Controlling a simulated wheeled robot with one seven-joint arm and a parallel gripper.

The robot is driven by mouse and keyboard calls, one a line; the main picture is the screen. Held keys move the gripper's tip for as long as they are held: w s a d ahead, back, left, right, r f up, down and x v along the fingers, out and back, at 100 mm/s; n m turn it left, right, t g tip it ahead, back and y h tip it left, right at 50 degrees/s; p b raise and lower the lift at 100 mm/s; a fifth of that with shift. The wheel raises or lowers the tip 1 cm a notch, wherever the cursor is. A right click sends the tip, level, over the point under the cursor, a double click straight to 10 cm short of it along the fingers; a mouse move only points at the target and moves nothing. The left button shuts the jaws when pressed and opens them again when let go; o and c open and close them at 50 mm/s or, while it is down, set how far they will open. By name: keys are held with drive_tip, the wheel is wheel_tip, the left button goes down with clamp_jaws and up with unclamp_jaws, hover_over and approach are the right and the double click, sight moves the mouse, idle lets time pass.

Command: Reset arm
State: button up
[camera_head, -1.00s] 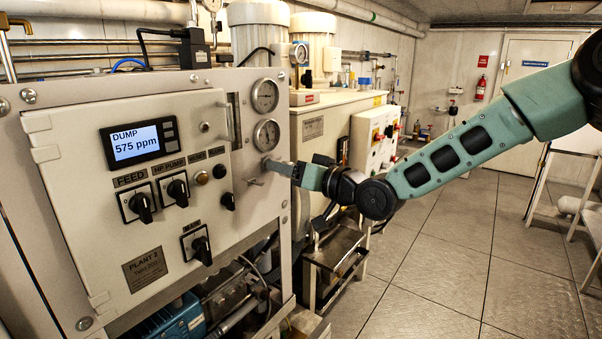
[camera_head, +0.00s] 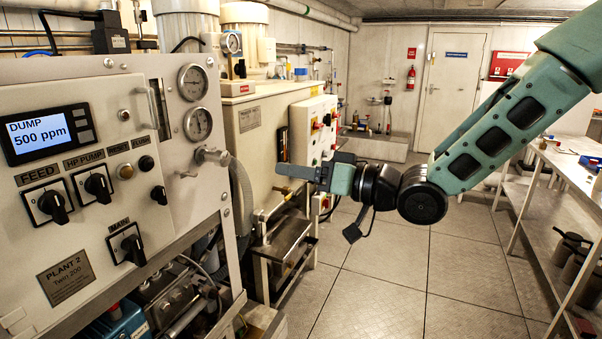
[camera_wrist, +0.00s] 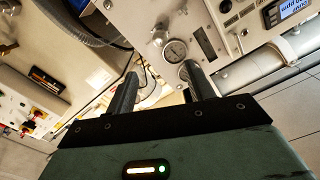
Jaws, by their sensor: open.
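My gripper (camera_head: 294,178) is at the end of my green arm, held level in the air to the right of the control panel. Its fingers point left toward the panel's side and do not touch it. In the wrist view the two dark fingers (camera_wrist: 158,92) stand apart with nothing between them. The control panel (camera_head: 150,215) of Plant 2 carries a display (camera_head: 46,133) reading DUMP 500 ppm. Below it are the feed knob (camera_head: 50,206), the HP pump knob (camera_head: 98,186) and the main knob (camera_head: 131,248). A valve handle (camera_head: 212,156) sticks out below the two gauges (camera_head: 195,103).
A metal stand (camera_head: 283,250) is below my gripper, and a white cabinet (camera_head: 315,130) with switches stands behind it. A workbench (camera_head: 565,180) with items is at the right. The tiled floor (camera_head: 385,285) between is clear.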

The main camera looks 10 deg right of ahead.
drive_tip(key=shift+s+d, duration=0.1)
drive_tip(key=s+a+f+n+g+h, duration=0.1)
drive_tip(key=s+f+g+h, duration=0.1)
drive_tip(key=s+f+h, duration=0.3)
drive_tip(key=s+a+f+g+h, duration=0.2)
drive_tip(key=f+h, duration=0.1)
drive_tip(key=f, duration=0.4)
drive_tip(key=s+d+g+h, duration=0.2)
drive_tip(key=s+g, duration=0.1)
drive_tip(key=s, duration=0.7)
drive_tip(key=s+d+n+g+h, duration=0.1)
drive_tip(key=s+d+g+h, duration=0.1)
drive_tip(key=s, duration=0.9)
drive_tip(key=shift+d+f+g+h, duration=0.4)
drive_tip(key=shift+g+h, duration=0.4)
drive_tip(key=shift+g, duration=0.2)
drive_tip(key=shift+a, duration=0.1)
